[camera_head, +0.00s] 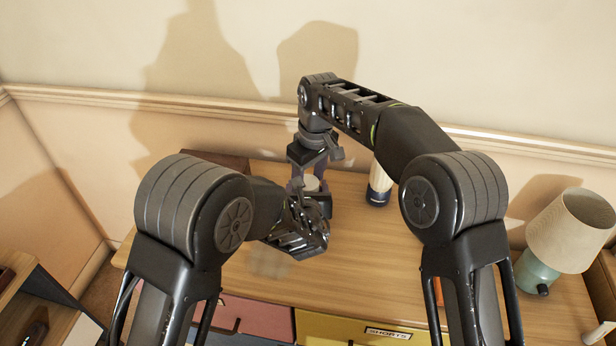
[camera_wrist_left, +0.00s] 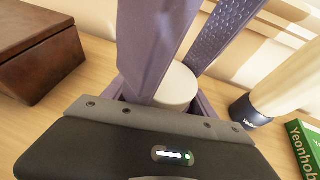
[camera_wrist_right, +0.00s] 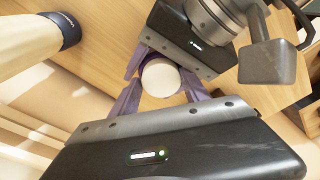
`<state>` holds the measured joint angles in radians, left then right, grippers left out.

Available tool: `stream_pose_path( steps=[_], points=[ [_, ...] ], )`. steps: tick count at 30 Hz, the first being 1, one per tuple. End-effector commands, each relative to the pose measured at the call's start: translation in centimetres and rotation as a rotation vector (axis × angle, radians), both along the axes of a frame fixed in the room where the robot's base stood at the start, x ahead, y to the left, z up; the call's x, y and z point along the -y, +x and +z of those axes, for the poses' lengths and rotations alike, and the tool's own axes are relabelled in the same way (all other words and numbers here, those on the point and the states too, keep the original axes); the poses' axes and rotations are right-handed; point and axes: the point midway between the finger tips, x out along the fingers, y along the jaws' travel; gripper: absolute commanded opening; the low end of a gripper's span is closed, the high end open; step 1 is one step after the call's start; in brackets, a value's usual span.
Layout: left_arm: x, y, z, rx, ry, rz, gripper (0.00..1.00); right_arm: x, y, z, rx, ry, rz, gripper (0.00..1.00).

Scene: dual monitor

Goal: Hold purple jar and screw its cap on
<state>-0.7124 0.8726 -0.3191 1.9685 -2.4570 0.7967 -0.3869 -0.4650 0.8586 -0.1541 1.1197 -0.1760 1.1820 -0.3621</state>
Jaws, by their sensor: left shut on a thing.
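A round white cap (camera_head: 312,183) shows between the two grippers above the desk. It also shows in the left wrist view (camera_wrist_left: 176,86) and in the right wrist view (camera_wrist_right: 160,78). The body of the purple jar is hidden below the cap, among the purple-grey fingers. My left gripper (camera_head: 312,212) comes in low from the left and is shut on the jar. My right gripper (camera_head: 309,172) points down from above. Its fingers stand apart on either side of the cap. I cannot tell how far the cap is seated on the jar.
A pale bottle with a dark base (camera_head: 378,184) stands to the right on the wooden desk (camera_head: 345,240). A brown box (camera_wrist_left: 40,50) is on the other side. A green book (camera_wrist_left: 303,148) lies near the bottle. A lamp (camera_head: 560,240) stands far right. The desk front is clear.

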Motion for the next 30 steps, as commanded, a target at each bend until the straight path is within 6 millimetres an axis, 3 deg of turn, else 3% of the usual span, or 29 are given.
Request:
stream_pose_path(
  steps=[4,23,30],
  points=[
    [0.1,0.0,0.1,0.001,0.001,-0.002,0.00,-0.2,-0.3,-0.3,-0.008,0.000,0.004,0.73],
    [0.2,0.1,0.1,0.003,0.002,-0.005,0.00,-0.6,-0.6,-0.3,-0.017,0.003,0.009,0.73],
    [0.1,0.1,0.0,0.000,0.002,-0.004,0.00,-0.7,-0.5,2.1,-0.010,0.008,0.011,0.73]
  ],
)
